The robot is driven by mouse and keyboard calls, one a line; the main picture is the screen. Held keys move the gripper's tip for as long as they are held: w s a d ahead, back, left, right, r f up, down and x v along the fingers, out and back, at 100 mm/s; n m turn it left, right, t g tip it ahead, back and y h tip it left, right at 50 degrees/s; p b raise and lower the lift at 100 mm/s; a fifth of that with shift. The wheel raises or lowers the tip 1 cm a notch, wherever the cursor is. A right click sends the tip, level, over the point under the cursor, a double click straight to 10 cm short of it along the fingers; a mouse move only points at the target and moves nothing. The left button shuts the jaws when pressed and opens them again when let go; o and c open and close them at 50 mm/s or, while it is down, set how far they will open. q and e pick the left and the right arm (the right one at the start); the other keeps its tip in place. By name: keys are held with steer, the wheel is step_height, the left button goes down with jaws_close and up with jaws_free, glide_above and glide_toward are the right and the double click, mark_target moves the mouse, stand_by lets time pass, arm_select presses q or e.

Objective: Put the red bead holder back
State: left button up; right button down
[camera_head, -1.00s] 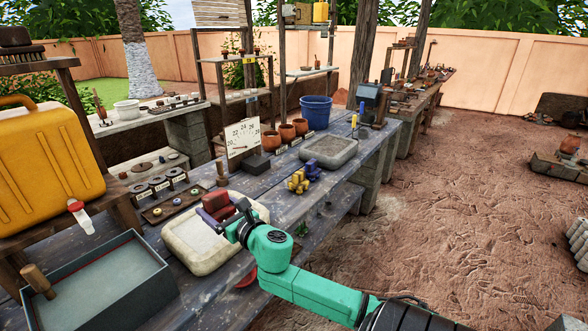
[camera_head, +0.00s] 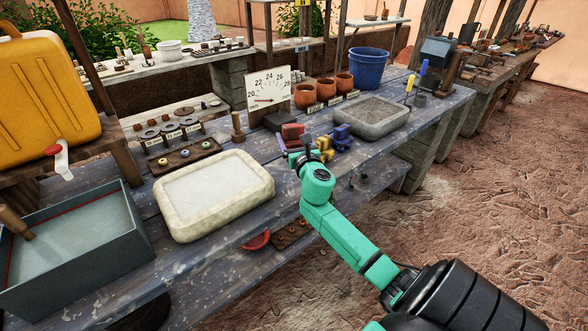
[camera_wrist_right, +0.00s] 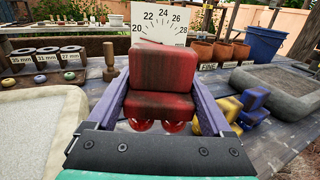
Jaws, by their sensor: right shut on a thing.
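The red bead holder (camera_wrist_right: 160,90) is a red block with rounded red parts beneath it. In the right wrist view it sits between the two purple fingers of my right gripper (camera_wrist_right: 158,108), which is shut on it. In the head view the red holder (camera_head: 292,131) shows small at the tip of my right gripper (camera_head: 298,148), over the table beside a yellow holder (camera_head: 325,148) and a blue holder (camera_head: 342,137). In the wrist view the yellow holder (camera_wrist_right: 212,118) and blue holder (camera_wrist_right: 252,105) stand to the right. I cannot tell whether the red holder touches the table. My left gripper is not in view.
A pale tray (camera_head: 213,193) lies left of my right arm. A dial scale (camera_head: 268,90), clay pots (camera_head: 326,88) and a grey stone basin (camera_head: 370,117) stand behind. A wooden peg (camera_head: 237,128) stands near the scale. A grey-blue water tub (camera_head: 75,250) is front left.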

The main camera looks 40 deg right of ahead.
step_height(320, 180, down, 9)
steer(key=b, duration=0.4)
steer(key=shift+b, duration=0.3)
steer(key=shift+d+r, duration=0.1)
steer(key=shift+r, duration=0.1)
steer(key=shift+f, duration=0.2)
jaws_free()
steer(key=shift+r, duration=0.15)
steer(key=shift+r+p, duration=0.15)
steer(key=shift+p, duration=0.15)
steer(key=v, duration=1.1)
steer(key=shift+s+f, duration=0.15)
steer(key=shift+f, duration=0.05)
steer(key=shift+s+a+r, duration=0.1)
steer(key=shift+s+a, duration=0.15)
steer(key=shift+s, duration=0.15)
